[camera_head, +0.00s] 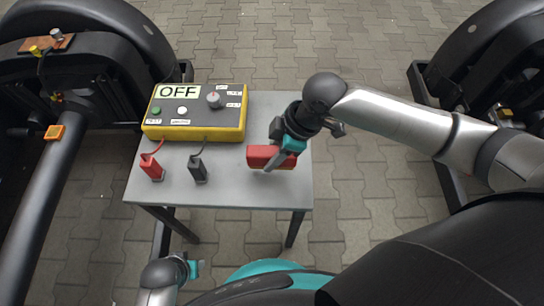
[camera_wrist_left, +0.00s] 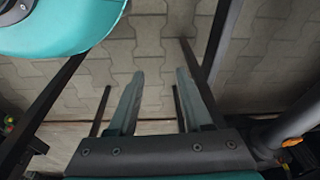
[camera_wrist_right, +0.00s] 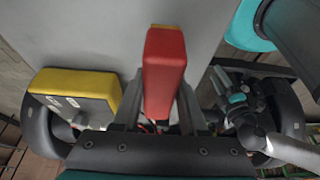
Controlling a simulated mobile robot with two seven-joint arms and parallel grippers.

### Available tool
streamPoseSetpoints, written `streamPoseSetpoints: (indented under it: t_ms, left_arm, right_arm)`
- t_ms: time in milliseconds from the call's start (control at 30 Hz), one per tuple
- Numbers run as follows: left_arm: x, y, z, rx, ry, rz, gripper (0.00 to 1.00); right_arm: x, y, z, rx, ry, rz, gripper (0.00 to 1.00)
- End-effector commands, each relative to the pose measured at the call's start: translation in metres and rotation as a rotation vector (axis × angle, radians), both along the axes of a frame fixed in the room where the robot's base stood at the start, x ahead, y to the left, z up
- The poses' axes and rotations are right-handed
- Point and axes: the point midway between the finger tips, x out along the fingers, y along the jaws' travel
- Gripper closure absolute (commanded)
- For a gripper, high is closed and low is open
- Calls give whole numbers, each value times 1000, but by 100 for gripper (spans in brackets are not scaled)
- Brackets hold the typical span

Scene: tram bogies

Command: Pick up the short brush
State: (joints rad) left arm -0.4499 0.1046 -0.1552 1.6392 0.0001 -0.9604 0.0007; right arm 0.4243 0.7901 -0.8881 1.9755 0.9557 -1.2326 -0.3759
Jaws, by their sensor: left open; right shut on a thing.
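The short brush shows as a red block (camera_head: 258,154), over the right part of the grey table; its bristles cannot be made out. My right gripper (camera_head: 277,158) is shut on it. In the right wrist view the red block (camera_wrist_right: 164,75) sits between the two fingers, with a thin yellowish strip at its far end. I cannot tell whether it touches the tabletop. My left gripper (camera_head: 194,269) is low in front of the table, partly cut off in the head view. In the left wrist view its fingers (camera_wrist_left: 160,78) are apart and empty, over paving.
The grey table (camera_head: 230,190) carries a yellow tester box (camera_head: 195,112) labelled OFF, a red clamp (camera_head: 152,168) and a black clamp (camera_head: 198,170), both on cables. Black bogie frames stand left (camera_head: 95,60) and right (camera_head: 500,50). The table's front middle is clear.

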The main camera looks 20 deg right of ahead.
Motion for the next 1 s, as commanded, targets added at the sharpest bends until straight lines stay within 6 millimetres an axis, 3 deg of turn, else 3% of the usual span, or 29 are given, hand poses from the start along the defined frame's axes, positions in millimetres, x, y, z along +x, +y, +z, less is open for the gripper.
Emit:
streamPoseSetpoints:
  t_ms: [500,1000]
  left_arm:
    - [-39,32,-54,35,14,-7,50]
    - [-87,67,-73,64,16,-6,50]
  right_arm:
    - [1,0,78,0,-4,1,100]
    - [1,0,142,1,-3,0,100]
